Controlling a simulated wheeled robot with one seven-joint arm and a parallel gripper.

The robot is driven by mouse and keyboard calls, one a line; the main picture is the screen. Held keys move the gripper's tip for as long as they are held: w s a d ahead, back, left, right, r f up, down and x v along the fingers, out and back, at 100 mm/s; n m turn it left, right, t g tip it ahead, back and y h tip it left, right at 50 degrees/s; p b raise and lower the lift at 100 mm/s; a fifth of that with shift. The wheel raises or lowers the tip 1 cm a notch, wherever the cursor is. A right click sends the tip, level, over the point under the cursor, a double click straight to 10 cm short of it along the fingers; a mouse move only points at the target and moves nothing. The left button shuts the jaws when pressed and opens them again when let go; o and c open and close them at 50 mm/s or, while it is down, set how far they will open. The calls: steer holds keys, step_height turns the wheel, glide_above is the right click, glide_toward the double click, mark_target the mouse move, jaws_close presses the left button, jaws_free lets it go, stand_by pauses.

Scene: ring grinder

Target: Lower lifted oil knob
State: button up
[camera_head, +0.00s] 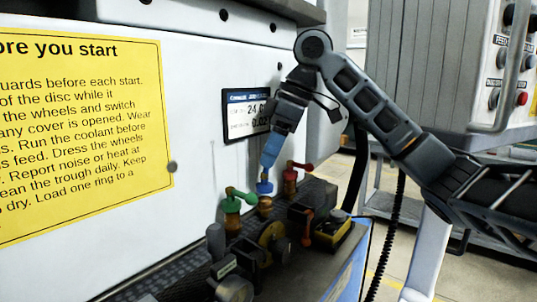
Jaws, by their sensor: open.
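My gripper (267,166) points down with light-blue fingers and is open. Its fingertips are just above a small blue knob (264,187), which sits on a brass-coloured base (265,203). I cannot tell whether the fingertips touch the knob or whether they straddle it. No label shows which knob is the oil knob. A green valve handle (232,203) stands to the left of the blue knob, and a red valve handle (290,178) stands to its right.
A grey display (246,113) on the white machine wall is partly hidden by my arm. A yellow notice (80,130) covers the wall at left. Dark fittings, a brass disc (272,240) and a yellow-and-black block (333,230) crowd the ledge in front.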

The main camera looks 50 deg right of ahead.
steer(key=shift+w+a+f, duration=0.15)
steer(key=shift+f, duration=0.45)
jaws_close()
